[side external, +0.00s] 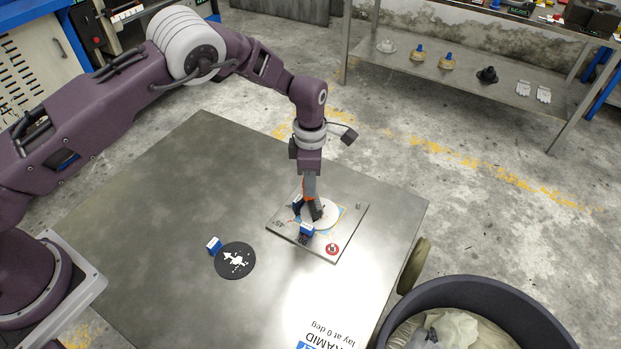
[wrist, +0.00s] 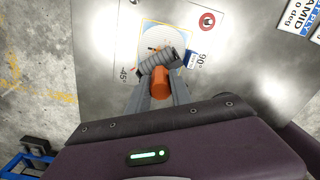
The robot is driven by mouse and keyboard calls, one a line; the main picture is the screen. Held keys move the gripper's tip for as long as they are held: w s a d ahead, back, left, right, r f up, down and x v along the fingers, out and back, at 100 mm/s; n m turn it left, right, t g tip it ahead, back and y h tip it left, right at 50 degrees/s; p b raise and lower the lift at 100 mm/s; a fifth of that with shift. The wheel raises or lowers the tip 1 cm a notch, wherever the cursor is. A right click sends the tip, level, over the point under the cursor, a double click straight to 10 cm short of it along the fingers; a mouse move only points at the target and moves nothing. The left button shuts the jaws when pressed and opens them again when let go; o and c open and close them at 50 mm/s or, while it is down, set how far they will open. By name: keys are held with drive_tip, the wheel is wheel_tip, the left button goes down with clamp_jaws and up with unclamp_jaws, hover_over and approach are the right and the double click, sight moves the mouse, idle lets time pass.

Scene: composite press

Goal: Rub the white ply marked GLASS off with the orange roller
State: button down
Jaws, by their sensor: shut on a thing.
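My gripper (side external: 311,190) points down over the metal plate (side external: 279,226). In the wrist view, my gripper (wrist: 163,98) is shut on the orange handle of the roller (wrist: 160,83). The roller's grey ribbed drum lies at a slant across the white round ply (side external: 331,213), which also shows in the wrist view (wrist: 157,36). I cannot tell whether the drum presses on it. The GLASS marking is not readable. The drum and fingers hide part of the ply.
Blue tabs (side external: 307,230) stand at the ply's edge, and a red round knob (side external: 332,249) sits at the plate's corner. A black disc with white marks (side external: 236,264) lies left on the table. A bin (side external: 480,292) stands at right. The table's far left is clear.

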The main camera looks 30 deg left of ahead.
drive_tip(key=shift+f, duration=0.2)
drive_tip(key=shift+d, duration=0.15)
drive_tip(key=shift+a, duration=0.2)
drive_tip(key=shift+r, duration=3.55)
